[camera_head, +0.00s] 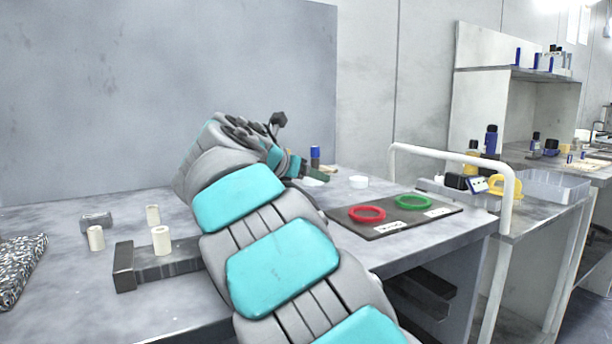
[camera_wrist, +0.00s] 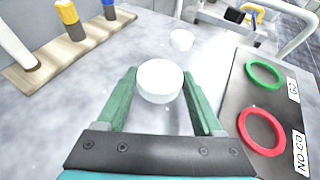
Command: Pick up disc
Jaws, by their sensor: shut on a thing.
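In the wrist view, a white round disc (camera_wrist: 160,81) sits between the two green fingertips of my gripper (camera_wrist: 160,78). My gripper is shut on it, one finger on each side. The disc is at or just above the grey table; I cannot tell if it is clear of it. A second white disc (camera_wrist: 181,39) lies on the table beyond the fingertips, and it also shows in the head view (camera_head: 358,182). In the head view, my green fingers (camera_head: 317,175) point right over the table, and the held disc is mostly hidden.
A dark board with a red ring (camera_head: 367,213) and a green ring (camera_head: 413,202), labelled NO-GO and GO, lies to the right. A wooden rack (camera_wrist: 65,50) with tools stands at the upper left of the wrist view. A white rail (camera_head: 450,155) borders the table's right end.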

